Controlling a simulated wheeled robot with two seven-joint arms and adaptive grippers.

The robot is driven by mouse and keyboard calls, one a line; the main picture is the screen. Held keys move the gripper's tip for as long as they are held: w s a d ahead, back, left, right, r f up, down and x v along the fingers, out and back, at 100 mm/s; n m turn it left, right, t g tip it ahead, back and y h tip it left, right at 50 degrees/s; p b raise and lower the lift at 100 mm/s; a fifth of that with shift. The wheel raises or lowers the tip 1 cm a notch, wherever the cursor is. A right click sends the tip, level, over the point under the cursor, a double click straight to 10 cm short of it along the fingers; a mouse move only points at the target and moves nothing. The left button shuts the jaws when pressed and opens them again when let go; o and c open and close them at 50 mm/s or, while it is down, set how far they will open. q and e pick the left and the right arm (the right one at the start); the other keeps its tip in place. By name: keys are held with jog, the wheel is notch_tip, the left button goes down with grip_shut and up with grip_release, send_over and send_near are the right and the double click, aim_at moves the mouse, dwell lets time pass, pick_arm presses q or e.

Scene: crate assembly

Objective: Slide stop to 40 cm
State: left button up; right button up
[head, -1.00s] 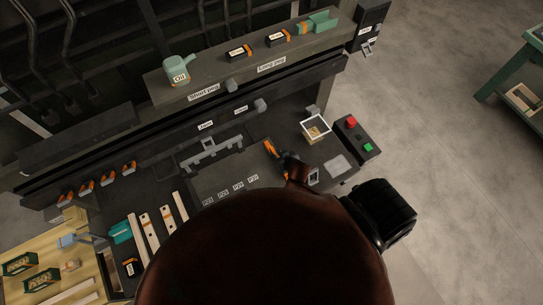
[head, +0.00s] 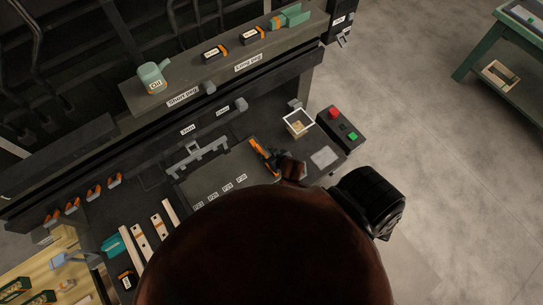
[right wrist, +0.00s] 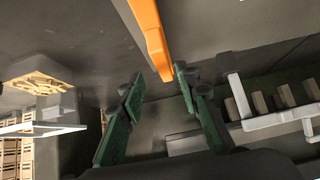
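A grey block (head: 240,103) sits on the dark rail (head: 150,143), beside a small white label (head: 223,110). A second label (head: 188,130) is further left; neither is clearly legible. I take the block as the stop but cannot be certain. My right gripper (head: 288,163) is over the bench, in front of the rail and apart from the block, partly hidden by my arm. In the right wrist view its green fingers (right wrist: 159,80) are apart. An orange bar (head: 262,156) lies beside it; the bar's end (right wrist: 152,35) shows near the fingertips, contact unclear. My left gripper is not in view.
A control box with a red button (head: 333,113) stands right of a white-rimmed bin (head: 299,122). A grey bracket (head: 198,157) lies before the rail. An oil can (head: 153,78) and boxes stand on the upper shelf. Open floor (head: 430,130) lies right.

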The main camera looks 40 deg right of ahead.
jog(key=v, duration=0.7)
jog(key=shift+s+r, duration=0.2)
